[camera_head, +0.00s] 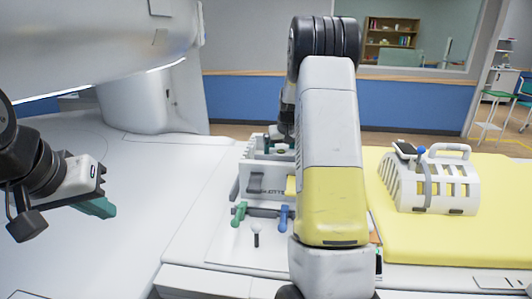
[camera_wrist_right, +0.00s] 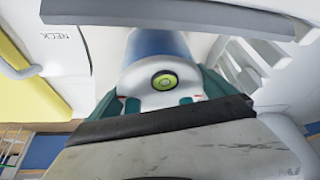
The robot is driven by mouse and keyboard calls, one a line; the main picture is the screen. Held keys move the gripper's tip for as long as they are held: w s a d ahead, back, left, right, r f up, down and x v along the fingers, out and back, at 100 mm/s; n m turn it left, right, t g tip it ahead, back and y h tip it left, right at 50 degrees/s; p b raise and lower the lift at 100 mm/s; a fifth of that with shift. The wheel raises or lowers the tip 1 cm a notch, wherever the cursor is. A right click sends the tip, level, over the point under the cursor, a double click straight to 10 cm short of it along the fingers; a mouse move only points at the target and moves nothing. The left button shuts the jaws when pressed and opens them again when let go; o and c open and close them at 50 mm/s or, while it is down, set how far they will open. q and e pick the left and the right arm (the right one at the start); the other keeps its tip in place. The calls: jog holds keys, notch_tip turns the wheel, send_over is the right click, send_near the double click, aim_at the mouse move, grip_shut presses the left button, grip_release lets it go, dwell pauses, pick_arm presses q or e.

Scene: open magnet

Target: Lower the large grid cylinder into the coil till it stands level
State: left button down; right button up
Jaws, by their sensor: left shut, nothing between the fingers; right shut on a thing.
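In the right wrist view, the large cylinder (camera_wrist_right: 160,45) has a blue body and a white end with a round yellow-green bubble level (camera_wrist_right: 165,81). My right gripper (camera_wrist_right: 158,98) is shut on it, with teal fingers on either side. White coil parts (camera_wrist_right: 247,62) with slots lie beside it, and a white panel marked NECK is at left. In the head view, the white coil (camera_head: 252,178) stands left of my right arm, which hides much of it. Whether the cylinder touches the coil floor cannot be told. My left gripper (camera_head: 103,207) is shut and empty, well to the left.
A small green-handled piece (camera_head: 239,214) and a blue one (camera_head: 284,217) are in front of the coil. A white slotted cage (camera_head: 462,190) stands on the yellow pad (camera_head: 490,238) at right. The large white scanner body (camera_head: 85,40) overhangs the left.

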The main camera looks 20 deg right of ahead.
jog(key=shift+w+r, duration=0.1)
jog(key=shift+r, duration=0.05)
jog(key=o, duration=1.7)
jog(key=shift+f, duration=0.2)
jog(key=v, duration=0.8)
jog(key=shift+r, duration=0.1)
jog(key=s+a+r+t+y, duration=0.1)
jog(key=s+a+r, duration=0.45)
jog(key=s, duration=0.25)
jog(key=s+a+r+y, duration=0.1)
jog(key=s+a+r, duration=0.3)
jog(key=s+a, duration=0.5)
jog(key=s, duration=0.4)
jog(key=s+a+f+n, duration=0.1)
jog(key=s+a, duration=0.1)
jog(key=s, duration=0.5)
jog(key=s+a+f+n, duration=0.1)
jog(key=s+a, duration=0.1)
jog(key=s, duration=0.4)
jog(key=shift+s+a+f+y, duration=0.15)
jog(key=shift+a+f+y, duration=0.1)
jog(key=shift+y, duration=0.15)
